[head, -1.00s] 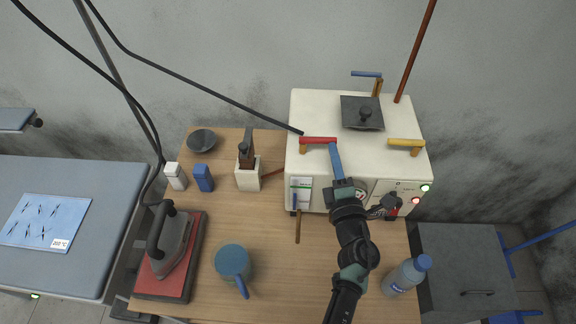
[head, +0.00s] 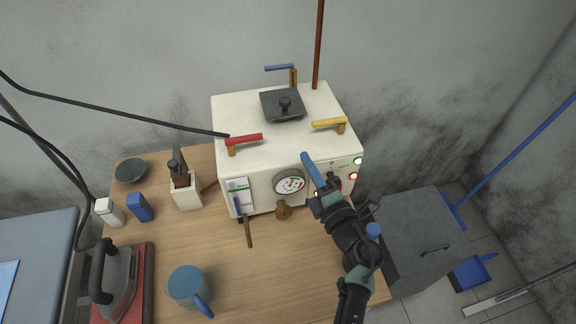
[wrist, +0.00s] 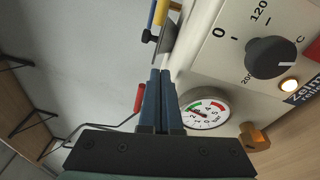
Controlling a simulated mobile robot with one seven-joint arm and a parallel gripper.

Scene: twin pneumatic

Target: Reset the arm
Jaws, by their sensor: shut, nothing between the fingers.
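My gripper (head: 306,158) is at the end of my arm, in front of the white boiler box (head: 240,112). Its two blue fingers are together and hold nothing. In the wrist view the shut fingertips (wrist: 160,73) point up past the box's front face. A pressure gauge (head: 289,182) is left of my gripper in the head view; it also shows in the wrist view (wrist: 205,112), right of the fingers. A black knob (wrist: 268,57) and a lit orange lamp (wrist: 289,85) are on the front panel. My wrist partly hides the panel in the head view.
Red (head: 245,139), yellow (head: 330,122) and blue (head: 280,68) handles and a black lid (head: 283,104) are on top of the box. A grey cabinet (head: 420,228) stands right.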

